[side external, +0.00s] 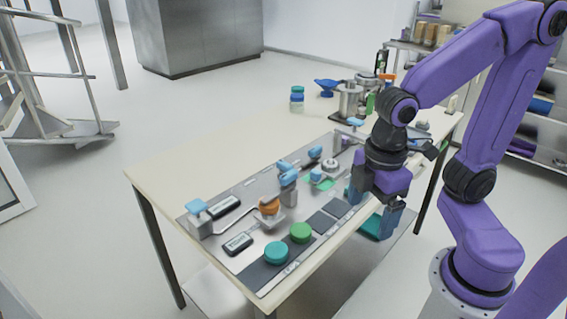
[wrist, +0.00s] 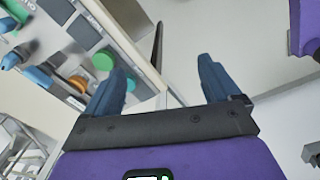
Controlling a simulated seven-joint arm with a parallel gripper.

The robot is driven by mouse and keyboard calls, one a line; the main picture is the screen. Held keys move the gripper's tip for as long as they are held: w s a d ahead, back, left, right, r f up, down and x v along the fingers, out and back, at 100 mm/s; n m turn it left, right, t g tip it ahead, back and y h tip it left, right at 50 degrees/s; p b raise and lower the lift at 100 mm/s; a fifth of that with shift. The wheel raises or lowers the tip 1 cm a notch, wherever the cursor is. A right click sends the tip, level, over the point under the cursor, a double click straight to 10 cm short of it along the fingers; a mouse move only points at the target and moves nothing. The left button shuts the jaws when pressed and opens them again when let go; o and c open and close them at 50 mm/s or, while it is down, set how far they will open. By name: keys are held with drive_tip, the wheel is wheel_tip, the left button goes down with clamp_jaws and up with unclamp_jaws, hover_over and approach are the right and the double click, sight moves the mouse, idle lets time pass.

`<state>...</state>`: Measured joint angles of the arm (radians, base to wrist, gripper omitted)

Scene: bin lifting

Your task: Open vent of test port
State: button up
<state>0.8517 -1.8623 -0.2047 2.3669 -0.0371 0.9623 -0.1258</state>
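A grey test panel (side external: 230,232) lies on the table. It carries several fittings with blue handles, among them one at its left end (side external: 197,207) and one in the middle (side external: 287,178). An orange knob (side external: 269,208) sits near the middle, and a teal cap (side external: 276,252) and a green cap (side external: 301,232) stand at the front edge. I cannot tell which fitting is the test port's vent. My gripper (side external: 373,207) is open and empty, off the table's front edge, right of the panel's caps.
Two dark labelled gauges (side external: 238,243) lie on the panel. At the table's far end stand a metal pot (side external: 349,100), a blue funnel (side external: 328,86) and a stacked jar (side external: 297,98). The table's left part (side external: 215,145) is clear. Shelves (side external: 540,105) stand behind my arm.

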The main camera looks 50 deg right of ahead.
drive_tip(key=w+d+r+n+h, duration=0.1)
drive_tip(key=w+n+h, duration=0.1)
drive_tip(key=w, duration=1.3)
drive_tip(key=w+d+r+n+h, duration=0.1)
drive_tip(key=w+d+n, duration=0.1)
drive_tip(key=w, duration=1.3)
drive_tip(key=h, duration=0.2)
approach(284, 163)
drive_tip(key=shift+n+y, duration=0.3)
drive_tip(key=shift+n, duration=0.1)
drive_tip(key=x, duration=0.9)
drive_tip(key=shift+d, duration=0.25)
drive_tip(key=c, duration=1.1)
